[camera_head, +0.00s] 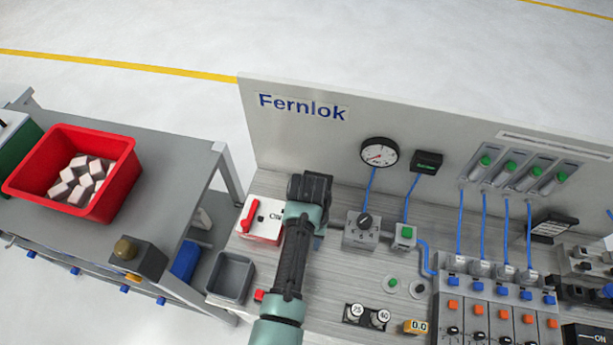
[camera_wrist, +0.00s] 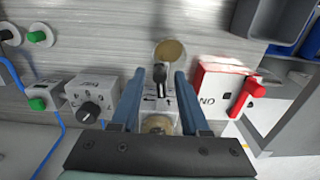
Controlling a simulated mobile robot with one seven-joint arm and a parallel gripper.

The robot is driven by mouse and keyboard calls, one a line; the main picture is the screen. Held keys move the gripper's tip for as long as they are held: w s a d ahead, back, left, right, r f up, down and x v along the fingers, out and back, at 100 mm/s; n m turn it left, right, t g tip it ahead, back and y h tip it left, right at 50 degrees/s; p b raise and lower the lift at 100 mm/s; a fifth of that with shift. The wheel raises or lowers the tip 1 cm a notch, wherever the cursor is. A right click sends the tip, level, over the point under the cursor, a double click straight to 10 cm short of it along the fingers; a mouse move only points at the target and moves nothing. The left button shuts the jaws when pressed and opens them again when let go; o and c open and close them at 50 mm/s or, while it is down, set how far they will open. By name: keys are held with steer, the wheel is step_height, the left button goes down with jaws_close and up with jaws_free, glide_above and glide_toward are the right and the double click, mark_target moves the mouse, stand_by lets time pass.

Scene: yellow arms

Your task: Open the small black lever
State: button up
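The small black lever (camera_wrist: 160,74) stands on a white box (camera_wrist: 150,105) with dark markings in the wrist view. A round brass-coloured part (camera_wrist: 157,124) is on the same box, closer to my palm. My gripper (camera_wrist: 160,80) is open, with one blue finger on each side of the lever and box. Gaps seem to show between the fingers and the lever; contact with the box sides cannot be told. In the head view my arm and wrist hide the lever, and my gripper (camera_head: 317,238) is mostly hidden too.
A white box with a red handle (camera_head: 250,215) stands left of my wrist. A black-knob box (camera_head: 362,232) and green-button box (camera_head: 404,235) stand to the right. A grey bin (camera_head: 231,277) is at front left. The panel (camera_head: 420,112) rises behind.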

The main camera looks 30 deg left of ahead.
stand_by(0.3)
step_height(320, 180, up, 13)
steer(key=shift+b, duration=0.45)
stand_by(0.3)
